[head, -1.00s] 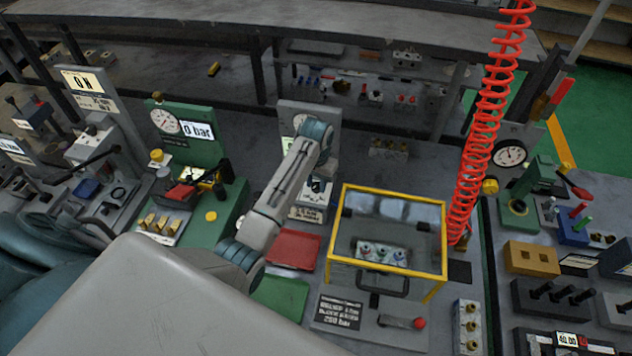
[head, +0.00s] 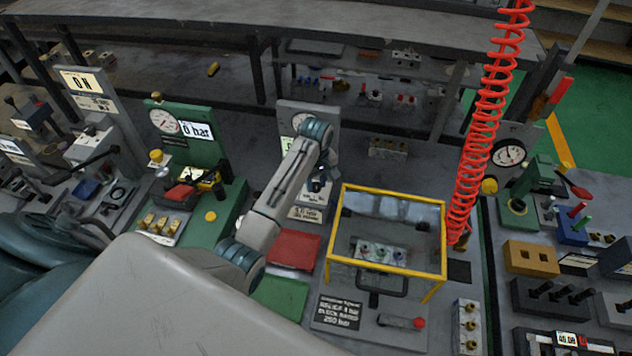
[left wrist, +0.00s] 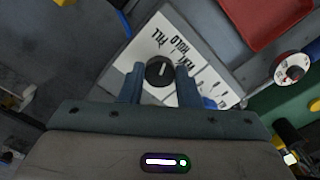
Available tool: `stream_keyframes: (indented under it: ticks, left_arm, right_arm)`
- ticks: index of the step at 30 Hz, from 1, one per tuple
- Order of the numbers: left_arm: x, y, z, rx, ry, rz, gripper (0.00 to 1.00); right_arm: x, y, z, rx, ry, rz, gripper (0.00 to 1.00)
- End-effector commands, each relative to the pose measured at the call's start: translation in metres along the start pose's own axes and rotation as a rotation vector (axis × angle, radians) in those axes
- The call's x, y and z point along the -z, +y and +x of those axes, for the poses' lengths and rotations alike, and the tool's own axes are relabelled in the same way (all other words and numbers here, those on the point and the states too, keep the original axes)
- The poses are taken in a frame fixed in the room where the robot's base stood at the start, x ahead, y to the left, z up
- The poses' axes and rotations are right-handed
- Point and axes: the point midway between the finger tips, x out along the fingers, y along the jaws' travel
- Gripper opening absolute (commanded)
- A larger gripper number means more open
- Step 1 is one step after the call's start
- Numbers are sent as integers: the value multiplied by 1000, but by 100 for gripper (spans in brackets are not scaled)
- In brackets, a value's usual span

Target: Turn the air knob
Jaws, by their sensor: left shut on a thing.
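The air knob (left wrist: 160,71) is a round black knob with a white pointer line, on a white label plate (left wrist: 145,50) printed FILL, HOLD and another word partly covered. In the left wrist view the pointer line stands nearly upright. My left gripper (left wrist: 159,87) has its two blue fingers on either side of the knob and is shut on it. In the head view my left gripper (head: 317,184) reaches down in front of a grey gauge panel (head: 290,112); the arm hides most of the panel and the knob cannot be made out. My right gripper is not in view.
A green station (head: 210,150) with a gauge stands left of the arm. A red tray (head: 296,233) lies near my forearm. A yellow-framed clear box (head: 388,270) stands right of the gripper, beside a red coiled hose (head: 483,130).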

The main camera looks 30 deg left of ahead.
Motion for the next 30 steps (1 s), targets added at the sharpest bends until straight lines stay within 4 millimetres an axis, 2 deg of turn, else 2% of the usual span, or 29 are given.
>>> stream_keyframes:
  ticks: [12, 30]
  left_arm:
    - [1, 0, -1, -2, 4, -273, 7]
    - [2, 0, -1, -1, 5, -353, 7]
  right_arm:
    - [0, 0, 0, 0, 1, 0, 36]
    - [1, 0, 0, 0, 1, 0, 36]
